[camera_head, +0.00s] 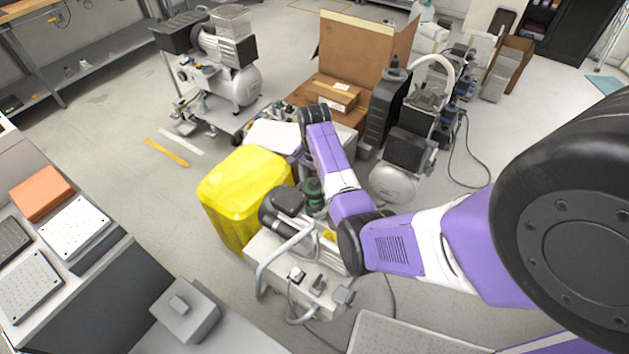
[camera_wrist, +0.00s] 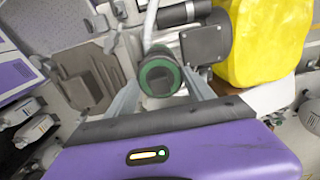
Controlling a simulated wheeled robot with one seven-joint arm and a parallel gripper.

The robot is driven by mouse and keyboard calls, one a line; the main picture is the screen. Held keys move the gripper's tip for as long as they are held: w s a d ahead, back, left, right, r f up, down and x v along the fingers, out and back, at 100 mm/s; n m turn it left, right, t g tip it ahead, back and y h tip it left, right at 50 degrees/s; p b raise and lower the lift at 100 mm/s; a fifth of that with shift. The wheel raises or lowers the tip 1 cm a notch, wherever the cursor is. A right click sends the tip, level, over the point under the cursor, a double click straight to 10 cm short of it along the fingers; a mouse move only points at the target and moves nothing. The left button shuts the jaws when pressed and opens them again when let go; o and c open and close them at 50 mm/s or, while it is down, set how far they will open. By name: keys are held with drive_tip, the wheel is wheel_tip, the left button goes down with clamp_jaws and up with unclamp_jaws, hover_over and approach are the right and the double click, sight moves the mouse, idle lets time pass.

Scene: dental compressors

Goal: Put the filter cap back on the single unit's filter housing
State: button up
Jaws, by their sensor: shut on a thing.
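My gripper (camera_wrist: 160,78) has its two fingers on either side of the filter cap (camera_wrist: 160,74), a dark round piece with a green rim, and is shut on it. In the head view my arm hides most of the gripper. A dark green piece (camera_head: 313,190) shows there beside my forearm, above the single unit (camera_head: 268,246), a pale compressor with a tube handle and dark motor. The filter housing is not clearly visible beneath the cap. I cannot tell whether the cap touches it.
A yellow bin (camera_head: 240,195) stands close to the unit's left and also shows in the wrist view (camera_wrist: 268,42). Another compressor (camera_head: 395,175) stands behind my arm, and one (camera_head: 225,75) is at the back left. A cardboard box (camera_head: 335,95) stands behind. Open floor lies left.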

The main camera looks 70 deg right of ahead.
drive_tip(key=shift+f+b, duration=2.1)
drive_tip(key=shift+f, duration=0.55)
drive_tip(key=shift+f+p, duration=0.2)
drive_tip(key=shift+p, duration=0.55)
idle(0.9)
drive_tip(key=o, duration=1.4)
drive_tip(key=shift+s, duration=0.1)
drive_tip(key=shift+c, duration=0.7)
drive_tip(key=shift+o, duration=1.2)
drive_tip(key=shift+s+f, duration=0.1)
